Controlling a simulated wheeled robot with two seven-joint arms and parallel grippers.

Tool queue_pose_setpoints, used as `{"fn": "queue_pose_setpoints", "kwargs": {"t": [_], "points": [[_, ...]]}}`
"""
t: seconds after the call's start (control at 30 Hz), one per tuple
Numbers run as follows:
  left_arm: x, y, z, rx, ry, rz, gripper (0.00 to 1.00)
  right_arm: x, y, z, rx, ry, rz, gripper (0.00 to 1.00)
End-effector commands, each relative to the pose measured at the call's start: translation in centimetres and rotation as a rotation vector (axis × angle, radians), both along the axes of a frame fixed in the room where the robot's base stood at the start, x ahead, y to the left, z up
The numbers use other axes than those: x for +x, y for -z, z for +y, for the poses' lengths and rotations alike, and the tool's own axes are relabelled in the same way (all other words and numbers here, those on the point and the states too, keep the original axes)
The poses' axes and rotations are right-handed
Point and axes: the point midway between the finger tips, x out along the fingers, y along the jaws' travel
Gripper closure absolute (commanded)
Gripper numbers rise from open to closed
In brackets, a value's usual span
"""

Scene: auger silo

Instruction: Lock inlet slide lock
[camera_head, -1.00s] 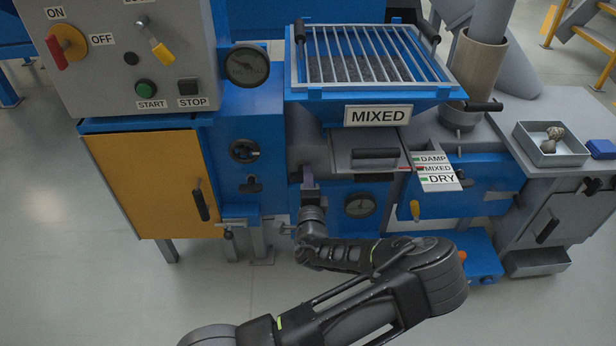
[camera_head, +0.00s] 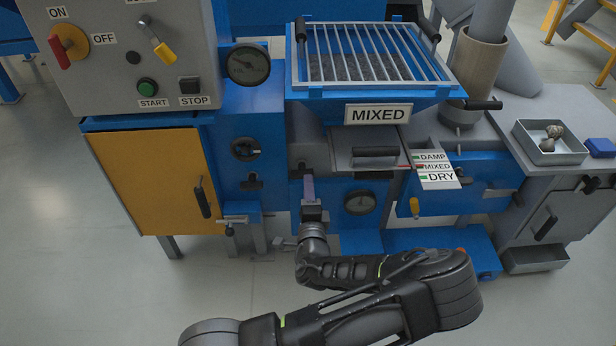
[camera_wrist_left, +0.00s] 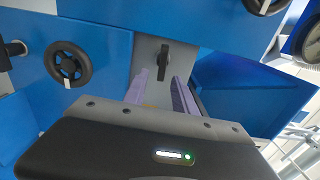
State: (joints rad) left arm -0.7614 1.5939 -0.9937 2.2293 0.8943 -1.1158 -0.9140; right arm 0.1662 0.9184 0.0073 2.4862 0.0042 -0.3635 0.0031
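My left gripper (camera_head: 308,190) points up at the front of the blue machine, below the grey inlet housing (camera_head: 311,150). In the left wrist view its two purple fingers (camera_wrist_left: 160,92) are apart with nothing between their visible parts. A small black lever (camera_wrist_left: 164,58) stands upright on a grey plate just beyond the fingertips, roughly in line with the gap. It may be the slide lock; no label shows. In the head view a small dark part (camera_head: 302,166) shows at the fingertips. The slide's black handle (camera_head: 375,152) is to the right. My right gripper is not in view.
A round black handwheel (camera_wrist_left: 68,64) is left of the fingers in the wrist view. The MIXED hopper (camera_head: 378,115) overhangs above. An orange door (camera_head: 150,185) is at the left. Open floor lies in front.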

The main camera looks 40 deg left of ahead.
Motion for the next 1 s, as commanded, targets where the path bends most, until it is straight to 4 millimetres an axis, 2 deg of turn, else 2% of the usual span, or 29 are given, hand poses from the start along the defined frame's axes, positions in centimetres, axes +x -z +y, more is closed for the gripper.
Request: {"fn": "queue_pose_setpoints", "kwargs": {"t": [0.2, 0.47, 0.67, 0.8, 0.83, 1.0], "points": [[-1.8, 0.0, -1.4, -0.001, 0.000, 0.001, 0.67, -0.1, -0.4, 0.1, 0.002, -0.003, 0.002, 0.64], [-1.9, 0.0, -1.4, 0.000, -0.001, 0.000, 0.67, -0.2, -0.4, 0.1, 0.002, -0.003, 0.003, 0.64], [-1.8, -0.5, -1.4, -0.067, -0.002, -0.054, 0.51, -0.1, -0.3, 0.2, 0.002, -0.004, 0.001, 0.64], [-1.7, -1.8, -1.3, -0.276, -0.005, -0.216, 0.39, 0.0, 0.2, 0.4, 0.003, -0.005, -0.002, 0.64], [-1.7, -0.9, -1.2, -0.339, -0.005, -0.263, 0.37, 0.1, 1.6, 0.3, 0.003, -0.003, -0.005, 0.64], [-2.0, 0.1, -0.9, -0.761, -0.006, -0.589, 0.23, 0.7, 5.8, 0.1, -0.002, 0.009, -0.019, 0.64]]}}
